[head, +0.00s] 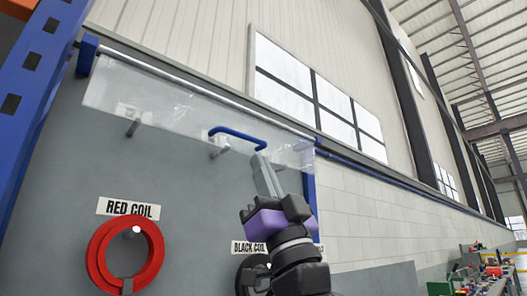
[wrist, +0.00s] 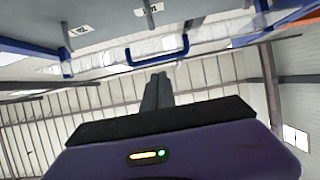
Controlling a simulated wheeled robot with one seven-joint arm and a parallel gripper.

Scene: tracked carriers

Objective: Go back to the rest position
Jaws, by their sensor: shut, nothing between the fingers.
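My gripper (head: 268,176) is raised in front of a grey panel, with its fingers pointing up and together, holding nothing. In the wrist view the closed fingers (wrist: 157,92) point toward a blue handle (wrist: 158,52). The same blue handle (head: 238,135) sits on a clear flap (head: 165,98) across the top of the panel. In the head view the fingertips are just below and right of the handle; I cannot tell whether they touch it.
A red coil (head: 98,256) hangs on a peg at the panel's lower left. A black coil (head: 245,273) is partly hidden behind my arm. A blue upright (head: 40,70) stands at the left. A cluttered bench (head: 490,275) is far right.

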